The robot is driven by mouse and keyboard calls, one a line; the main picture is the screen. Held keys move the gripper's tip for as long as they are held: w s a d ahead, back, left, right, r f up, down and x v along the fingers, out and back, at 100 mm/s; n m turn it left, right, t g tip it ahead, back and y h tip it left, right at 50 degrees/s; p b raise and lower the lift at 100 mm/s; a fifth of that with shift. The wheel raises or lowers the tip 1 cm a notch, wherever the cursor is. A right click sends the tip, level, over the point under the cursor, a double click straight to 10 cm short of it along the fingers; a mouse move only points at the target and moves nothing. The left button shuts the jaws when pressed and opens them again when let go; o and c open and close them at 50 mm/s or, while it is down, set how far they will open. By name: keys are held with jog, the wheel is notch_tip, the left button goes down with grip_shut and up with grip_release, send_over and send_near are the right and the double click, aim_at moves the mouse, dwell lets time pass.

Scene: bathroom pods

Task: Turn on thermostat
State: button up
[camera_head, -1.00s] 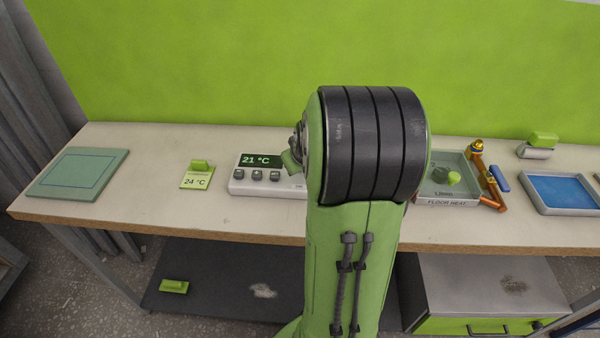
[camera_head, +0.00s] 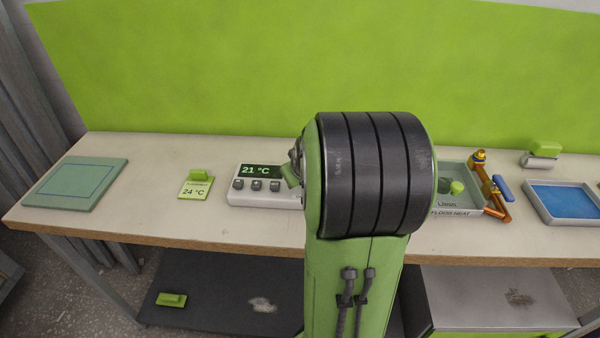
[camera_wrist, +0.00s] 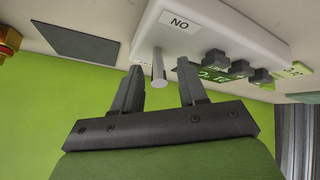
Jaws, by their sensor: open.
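The thermostat (camera_head: 258,186) is a white box on the bench with a dark display reading 21 °C and three grey buttons. My arm hides its right end in the head view. In the wrist view the thermostat (camera_wrist: 225,35) appears upside down, with a label that reads "NO" this way up. A short grey lever (camera_wrist: 158,68) sticks out beside the label. My gripper (camera_wrist: 160,66) is open, with one finger on each side of the lever in the picture. I see small gaps beside the lever and cannot tell any contact. The gripper is hidden in the head view.
A note card reading 24 °C (camera_head: 196,189) and a green flat panel (camera_head: 75,183) lie left of the thermostat. A floor heat box (camera_head: 453,207), an orange pipe piece (camera_head: 497,200) and a blue tray (camera_head: 565,200) stand to the right. A green wall (camera_head: 230,70) closes the back.

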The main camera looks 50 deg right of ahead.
jog(key=p+v, duration=0.4)
jog(key=v, duration=1.1)
jog(key=shift+s+r+p, duration=0.2)
jog(key=shift+r+p, duration=0.1)
jog(key=shift+a, duration=0.2)
jog(key=s+a+r+n+y+p, duration=0.1)
jog(key=s+a+r+y+p, duration=0.1)
jog(key=a, duration=0.8)
jog(key=s+a+r+n+g+y+p, duration=0.1)
jog(key=s+a+r+p, duration=0.3)
jog(key=a, duration=0.7)
jog(key=shift+s+n+y+p, duration=0.35)
jog(key=shift+n+y+p, duration=0.15)
jog(key=shift+y+p, duration=0.25)
jog(key=shift+r, duration=0.1)
